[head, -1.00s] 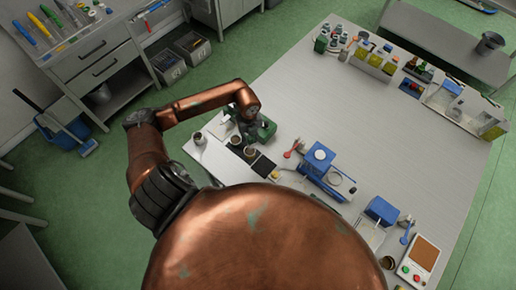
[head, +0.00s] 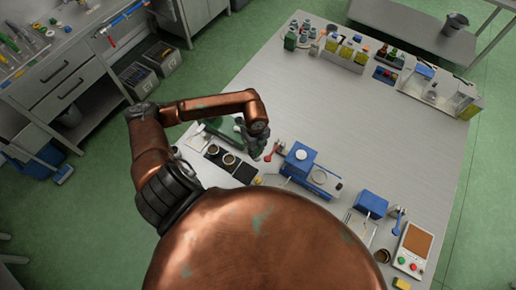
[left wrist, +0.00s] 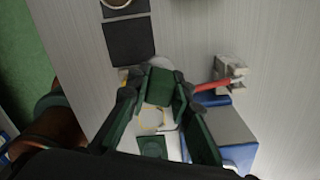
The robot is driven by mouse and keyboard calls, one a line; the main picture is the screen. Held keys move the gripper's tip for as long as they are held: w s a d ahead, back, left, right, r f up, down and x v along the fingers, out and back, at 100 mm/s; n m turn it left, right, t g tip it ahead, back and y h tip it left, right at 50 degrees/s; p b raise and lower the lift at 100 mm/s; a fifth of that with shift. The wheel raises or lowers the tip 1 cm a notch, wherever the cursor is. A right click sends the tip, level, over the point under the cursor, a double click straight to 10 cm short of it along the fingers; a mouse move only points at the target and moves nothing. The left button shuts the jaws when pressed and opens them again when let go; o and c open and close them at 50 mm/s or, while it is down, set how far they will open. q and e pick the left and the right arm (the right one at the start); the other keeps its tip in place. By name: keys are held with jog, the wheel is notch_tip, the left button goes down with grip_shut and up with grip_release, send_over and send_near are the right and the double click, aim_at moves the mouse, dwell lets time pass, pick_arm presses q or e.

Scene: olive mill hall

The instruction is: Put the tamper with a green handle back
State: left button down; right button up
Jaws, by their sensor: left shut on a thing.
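My left gripper (head: 254,146) is over the near part of the table, beside the row of dark mats. In the left wrist view its fingers (left wrist: 158,88) are closed on a green block-like part, which looks like the handle of the green-handled tamper (left wrist: 160,80). A pale rounded part shows just beyond it. Its lower end is hard to make out, and in the head view the gripper hides it. A bare dark mat (left wrist: 128,42) lies just ahead of the fingers; it also shows in the head view (head: 246,172). My right gripper is not in view.
Two more dark mats (head: 229,160) carry round items. A red-handled item (head: 272,153) lies close right of the gripper. A blue device (head: 300,158) stands further right. A green machine (head: 218,128) is partly behind my arm. The table's middle (head: 340,110) is clear.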

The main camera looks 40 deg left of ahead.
pick_arm(q)
jog(key=w+a+f, duration=0.1)
jog(key=f, duration=0.1)
jog(key=w+a+f, duration=0.1)
jog(key=w+f, duration=0.1)
jog(key=w+a+f, duration=0.1)
jog(key=f, duration=0.1)
jog(key=shift+w+a+f+p, duration=0.1)
jog(key=shift+w+a+p, duration=0.1)
jog(key=shift+w+p, duration=0.2)
notch_tip(320, 180, down, 3)
jog(key=shift+w+a+p, duration=0.1)
jog(key=shift+p, duration=0.3)
jog(key=shift+f, duration=0.2)
jog(key=shift+f, duration=0.15)
jog(key=c, duration=1.7)
grip_release()
jog(key=shift+c, duration=0.2)
